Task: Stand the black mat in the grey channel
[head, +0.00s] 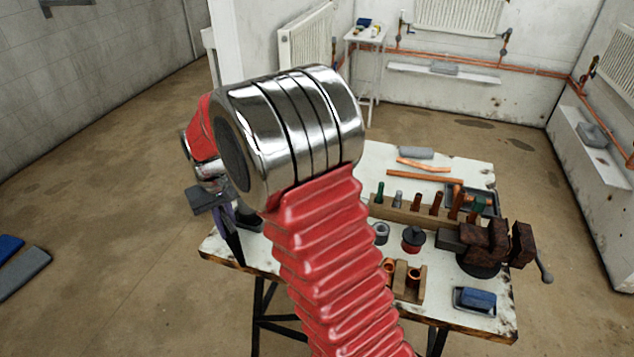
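My gripper (212,200) is mostly hidden behind my own red-sleeved arm, above the left edge of the workbench. Dark pieces hang below it, including a thin pointed black one and a purple one; I cannot tell whether these are its fingers or something held. Whether it is open or shut is not clear. I cannot pick out the black mat for certain. No grey channel can be clearly identified; a grey block (416,153) lies at the back of the bench, and a long grey slab (24,272) lies on the floor at far left.
The white workbench (385,165) carries a wooden rack (420,216) of fittings, a rusty vise (490,245), copper pipes (425,167) and a blue block (478,298) in a tray. A blue slab (10,246) lies at far left. Floor between is clear.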

